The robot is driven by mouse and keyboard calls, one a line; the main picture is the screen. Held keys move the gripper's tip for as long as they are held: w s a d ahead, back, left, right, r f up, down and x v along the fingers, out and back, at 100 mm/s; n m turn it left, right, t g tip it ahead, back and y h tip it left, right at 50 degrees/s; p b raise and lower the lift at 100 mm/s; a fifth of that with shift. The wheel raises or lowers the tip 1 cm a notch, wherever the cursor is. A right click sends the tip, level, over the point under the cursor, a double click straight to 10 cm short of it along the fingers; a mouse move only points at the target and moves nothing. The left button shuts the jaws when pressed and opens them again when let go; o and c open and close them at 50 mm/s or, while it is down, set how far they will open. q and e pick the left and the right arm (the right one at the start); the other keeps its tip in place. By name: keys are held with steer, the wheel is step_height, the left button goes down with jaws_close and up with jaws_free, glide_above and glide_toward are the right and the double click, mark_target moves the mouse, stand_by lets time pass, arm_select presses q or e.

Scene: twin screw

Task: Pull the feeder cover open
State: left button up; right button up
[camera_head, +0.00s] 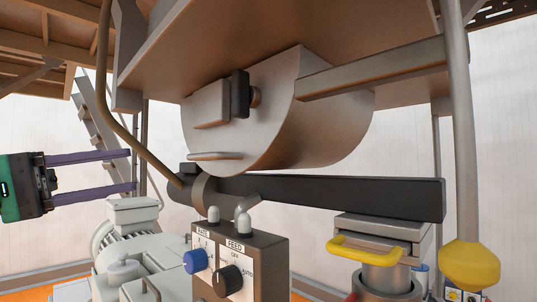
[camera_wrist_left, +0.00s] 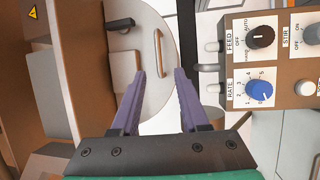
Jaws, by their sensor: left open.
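The feeder's grey rounded drum (camera_head: 330,125) hangs under a brown hopper in the head view. Its flat end face, which looks like the cover, carries a thin metal bar handle (camera_head: 215,156), a raised block (camera_head: 211,104) and a dark latch knob (camera_head: 240,94). The cover looks shut. In the left wrist view the face (camera_wrist_left: 148,30) lies ahead, with the handle (camera_wrist_left: 159,52) between and beyond my fingertips. My left gripper (camera_head: 132,170) is open and empty, left of the drum and apart from the handle. It also shows in the left wrist view (camera_wrist_left: 158,74). My right gripper is not in view.
A control box (camera_head: 258,250) with blue and black knobs stands below the drum. A long dark bar (camera_head: 330,190) crosses under it. A motor (camera_head: 125,250) is lower left. A yellow handle (camera_head: 368,248) and yellow-ended pole (camera_head: 470,265) are at right.

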mark_target(196, 157)
arm_select(q)
steer(key=p+x, duration=0.2)
steer(key=x, duration=0.2)
steer(key=p+x, duration=0.3)
steer(key=x, duration=0.1)
steer(key=p+x, duration=0.2)
steer(key=x, duration=0.2)
steer(key=shift+w+d+r+p, duration=0.2)
steer(key=shift+d+r+p, duration=0.05)
steer(key=shift+r+p, duration=0.1)
steer(key=shift+w+d+f, duration=0.1)
steer(key=shift+d, duration=0.05)
steer(key=shift+a+f, duration=0.1)
steer(key=shift+a, duration=0.25)
jaws_close()
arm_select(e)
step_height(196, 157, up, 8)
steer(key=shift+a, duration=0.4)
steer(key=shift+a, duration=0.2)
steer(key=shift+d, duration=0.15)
